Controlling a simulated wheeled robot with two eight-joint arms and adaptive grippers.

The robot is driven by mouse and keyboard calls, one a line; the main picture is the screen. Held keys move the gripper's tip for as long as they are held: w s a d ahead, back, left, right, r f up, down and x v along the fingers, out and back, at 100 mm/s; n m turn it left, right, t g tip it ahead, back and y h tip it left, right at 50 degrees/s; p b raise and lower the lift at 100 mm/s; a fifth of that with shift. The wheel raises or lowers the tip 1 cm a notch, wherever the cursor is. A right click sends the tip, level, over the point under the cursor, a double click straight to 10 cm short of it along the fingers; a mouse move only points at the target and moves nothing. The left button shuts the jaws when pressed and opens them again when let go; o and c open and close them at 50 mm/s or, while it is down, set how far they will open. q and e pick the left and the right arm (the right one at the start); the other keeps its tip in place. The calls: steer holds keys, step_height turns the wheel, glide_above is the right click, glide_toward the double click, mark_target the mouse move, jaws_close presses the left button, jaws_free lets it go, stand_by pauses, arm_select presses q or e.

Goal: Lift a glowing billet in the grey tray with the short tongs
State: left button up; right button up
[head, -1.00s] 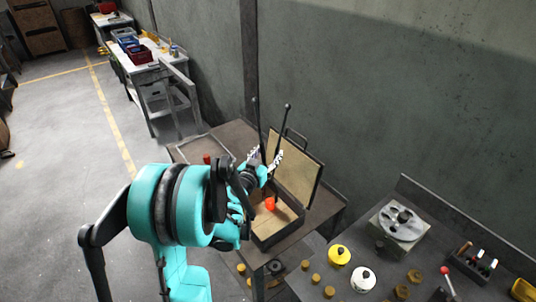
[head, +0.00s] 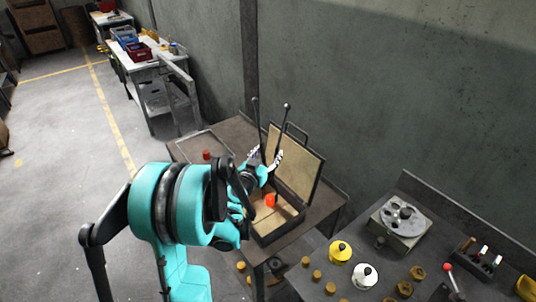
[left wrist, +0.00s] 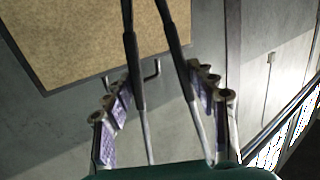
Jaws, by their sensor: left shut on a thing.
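My left gripper (head: 266,158) reaches over the table from the left and is shut on the short tongs (head: 282,122), whose two dark handles stick up above it. In the left wrist view the tong arms (left wrist: 180,60) run between the finger pads of the gripper (left wrist: 163,105). A glowing orange billet (head: 270,200) shows below the gripper, inside the open lined box (head: 288,228). The tong tips are partly hidden, so I cannot tell whether they grip it. The grey tray (head: 186,153) lies on the table to the left, with a duller red billet (head: 207,155) at it. My right gripper is not in view.
The box's open lid (head: 297,165) stands up behind the billet. A second bench (head: 320,258) at the right holds a grey fixture (head: 400,222), yellow and white pots and several brass pieces. A wall rises behind the table.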

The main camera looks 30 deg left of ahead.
arm_select(q)
steer(key=shift+f, duration=0.1)
steer(key=shift+f+b, duration=1)
steer(key=shift+b, duration=0.1)
jaws_close()
steer(key=shift+r, duration=0.2)
step_height(320, 180, up, 11)
steer(key=p, duration=0.8)
steer(key=shift+f, duration=0.15)
